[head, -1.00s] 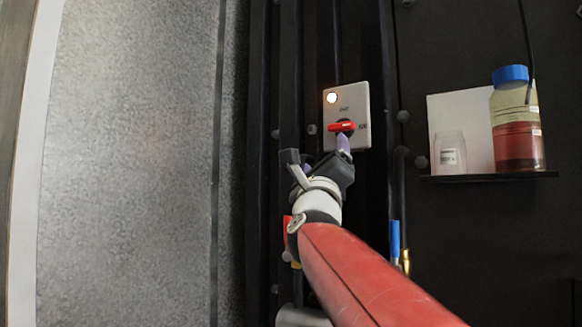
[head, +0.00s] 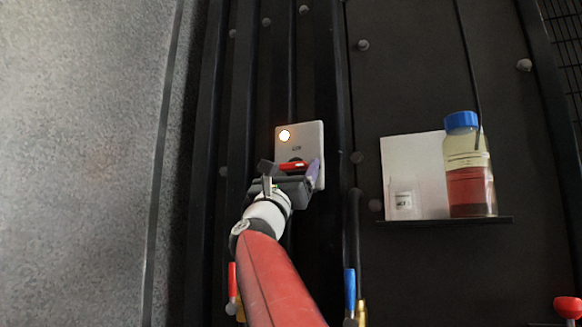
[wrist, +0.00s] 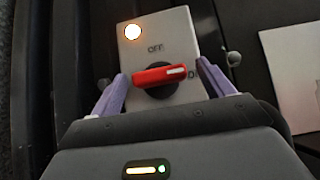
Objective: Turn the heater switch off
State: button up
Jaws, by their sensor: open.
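The heater switch is a pale plate (head: 312,135) on the dark wall, with a lit lamp (head: 285,135) at its upper left. In the wrist view its red knob (wrist: 159,75) lies nearly level, its white mark at the right end by a partly hidden label. "OFF" is printed above the knob. My gripper (wrist: 158,86) is open, with one purple finger on each side of the knob. I see a gap between the knob and each finger. In the head view my gripper (head: 292,172) covers the lower part of the plate.
A narrow shelf (head: 445,220) to the right holds a blue-capped bottle (head: 468,180) of red liquid, a small clear jar (head: 403,203) and a white panel (head: 412,160). Red (head: 232,282) and blue (head: 350,292) valve handles sit below. Dark vertical pipes run beside the switch.

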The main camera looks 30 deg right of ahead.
jog(key=c, duration=1)
